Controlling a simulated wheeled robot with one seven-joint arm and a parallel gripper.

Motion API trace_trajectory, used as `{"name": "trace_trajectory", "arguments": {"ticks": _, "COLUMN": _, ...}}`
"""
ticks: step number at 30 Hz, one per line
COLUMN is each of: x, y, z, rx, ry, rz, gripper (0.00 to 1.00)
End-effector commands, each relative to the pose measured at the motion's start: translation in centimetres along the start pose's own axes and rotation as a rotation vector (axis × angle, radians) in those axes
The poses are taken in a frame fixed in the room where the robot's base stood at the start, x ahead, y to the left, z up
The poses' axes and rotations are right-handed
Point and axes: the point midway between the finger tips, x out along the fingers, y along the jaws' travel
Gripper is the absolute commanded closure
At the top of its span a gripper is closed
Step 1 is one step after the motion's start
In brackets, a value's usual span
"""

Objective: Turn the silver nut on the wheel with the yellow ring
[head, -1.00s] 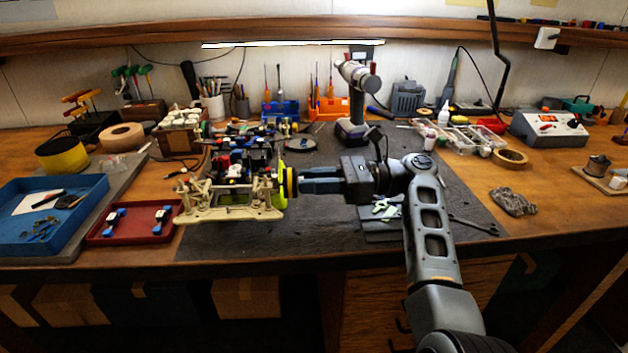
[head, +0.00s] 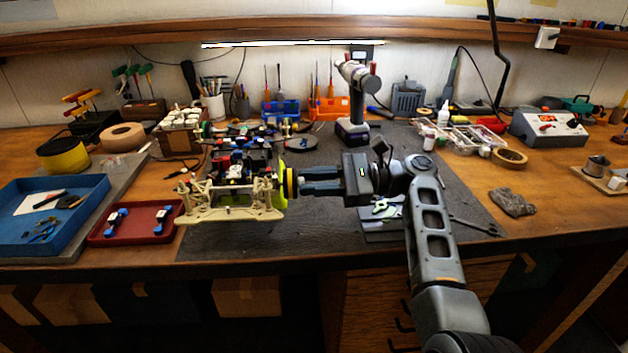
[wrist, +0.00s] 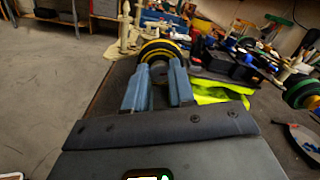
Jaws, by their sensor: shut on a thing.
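The wheel with the yellow ring (head: 289,182) is on the right end of the cream-coloured car chassis (head: 235,213), facing my gripper. It also shows in the wrist view (wrist: 163,44), just beyond my fingertips. My gripper (head: 302,182) reaches in level from the right. In the wrist view its two blue-grey fingers (wrist: 161,68) stand a little apart at the wheel's hub, shut on the silver nut. The nut itself is hidden by the fingertips and cannot be made out. A bright yellow-green body part (wrist: 222,92) lies right beside the fingers in the wrist view.
A red tray (head: 133,238) and a blue tray (head: 88,190) are left of the car. A cordless drill (head: 354,100) stands behind my gripper. Flat tools (head: 383,210) lie on the dark mat below my wrist. The mat in front of the car is clear.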

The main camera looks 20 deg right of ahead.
Motion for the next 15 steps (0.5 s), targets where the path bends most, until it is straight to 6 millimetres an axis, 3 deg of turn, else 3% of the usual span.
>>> {"name": "trace_trajectory", "arguments": {"ticks": 15, "x": -0.05, "y": 0.21, "z": -0.23, "rx": -0.493, "ry": -0.001, "rz": -0.001, "gripper": 1.0}}
